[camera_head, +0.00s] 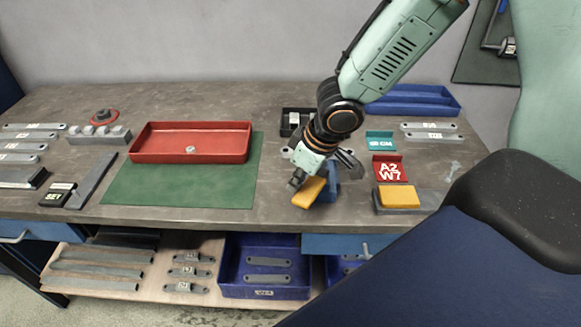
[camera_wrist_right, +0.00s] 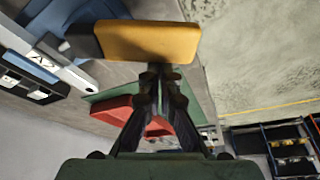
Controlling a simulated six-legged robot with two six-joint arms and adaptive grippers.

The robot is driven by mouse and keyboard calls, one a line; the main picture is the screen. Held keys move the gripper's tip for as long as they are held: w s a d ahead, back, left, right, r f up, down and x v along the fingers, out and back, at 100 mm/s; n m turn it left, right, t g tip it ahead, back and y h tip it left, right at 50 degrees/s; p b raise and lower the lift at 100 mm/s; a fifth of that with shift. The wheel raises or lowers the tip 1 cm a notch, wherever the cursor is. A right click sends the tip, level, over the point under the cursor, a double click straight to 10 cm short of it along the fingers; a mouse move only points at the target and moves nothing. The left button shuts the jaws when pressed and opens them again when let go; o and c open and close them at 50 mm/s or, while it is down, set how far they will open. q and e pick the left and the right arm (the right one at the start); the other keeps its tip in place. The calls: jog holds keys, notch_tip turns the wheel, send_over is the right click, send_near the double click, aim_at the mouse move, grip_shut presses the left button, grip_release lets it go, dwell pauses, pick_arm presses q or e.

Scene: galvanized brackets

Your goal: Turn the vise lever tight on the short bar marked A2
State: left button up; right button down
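A blue vise (camera_head: 331,184) stands near the front edge of the bench, partly hidden behind my right gripper. A yellow block-shaped handle (camera_head: 309,192), which looks like its lever, sticks out at the front. In the right wrist view the handle (camera_wrist_right: 150,41) lies across the fingertips. My right gripper (camera_head: 297,181) points down at the handle; in the wrist view its fingers (camera_wrist_right: 160,72) come together just at the handle's edge. I cannot tell whether they touch it. A pale piece with an upside-down A2 mark (camera_wrist_right: 43,62) shows beside the blue vise (camera_wrist_right: 70,30). My left gripper is out of view.
A red tray (camera_head: 190,157) and green mat (camera_head: 180,196) lie left of the vise. A red A2 W7 sign (camera_head: 390,170) and a grey block with a yellow top (camera_head: 399,197) stand to the right. A blue tray (camera_head: 415,108) is behind.

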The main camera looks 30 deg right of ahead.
aim_at(306, 195)
jog(key=shift+s+d+n+p, duration=0.15)
jog(key=shift+s+n+p, duration=0.25)
jog(key=shift+n+p, duration=0.1)
jog(key=shift+s+n+g+y+p, duration=0.3)
jog(key=shift+s+n+p, duration=0.2)
jog(key=shift+n, duration=0.3)
jog(key=shift+s+d+f, duration=0.1)
jog(key=shift+s+d, duration=0.05)
jog(key=shift+s, duration=0.25)
jog(key=shift+s+d, duration=0.1)
jog(key=shift+s, duration=0.1)
jog(key=shift+s+d+b, duration=0.15)
jog(key=shift+s+b, duration=0.15)
jog(key=shift+b, duration=0.05)
jog(key=shift+w, duration=0.15)
